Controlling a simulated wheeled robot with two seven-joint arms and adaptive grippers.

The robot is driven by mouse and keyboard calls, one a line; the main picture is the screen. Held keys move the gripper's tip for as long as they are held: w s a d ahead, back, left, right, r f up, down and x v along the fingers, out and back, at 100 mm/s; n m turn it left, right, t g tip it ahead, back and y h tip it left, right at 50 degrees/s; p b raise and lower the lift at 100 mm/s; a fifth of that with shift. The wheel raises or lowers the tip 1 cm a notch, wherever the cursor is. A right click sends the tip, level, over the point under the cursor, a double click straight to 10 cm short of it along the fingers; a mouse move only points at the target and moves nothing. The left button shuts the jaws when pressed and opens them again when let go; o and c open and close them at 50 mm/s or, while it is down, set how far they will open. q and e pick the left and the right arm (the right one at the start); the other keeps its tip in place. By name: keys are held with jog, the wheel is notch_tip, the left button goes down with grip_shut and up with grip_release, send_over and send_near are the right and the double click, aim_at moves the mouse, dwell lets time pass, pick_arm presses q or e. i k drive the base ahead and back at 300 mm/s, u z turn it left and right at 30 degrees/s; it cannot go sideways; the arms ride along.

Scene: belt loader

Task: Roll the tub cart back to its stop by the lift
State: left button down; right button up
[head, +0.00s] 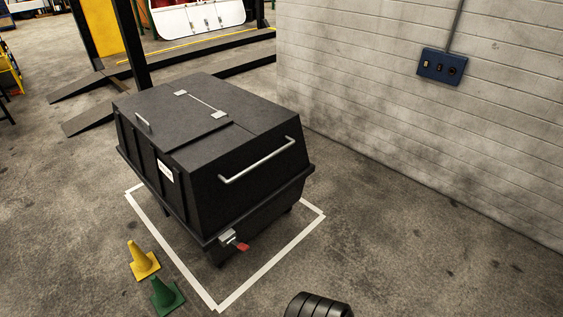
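The tub cart (240,155) is a large black tub with a closed hinged lid. A pale bar handle (258,160) runs across its near right face, and a small grip sits on the lid. A metal bracket with a red lever or pedal (242,246) is at its lower near corner. The cart stands over a white taped outline (272,264) on the floor, with tape showing on its left and near sides. The lift (132,45), with a dark post and low ramps, is behind the cart. Neither of my grippers is in view.
A yellow cone (142,262) and a green cone (165,297) stand left of the tape. A black ribbed object (318,306) is cut off at the bottom edge. A brick wall with a blue socket box (442,66) bounds the right.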

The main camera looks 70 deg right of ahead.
aim_at(236, 178)
jog(key=z, duration=1.5)
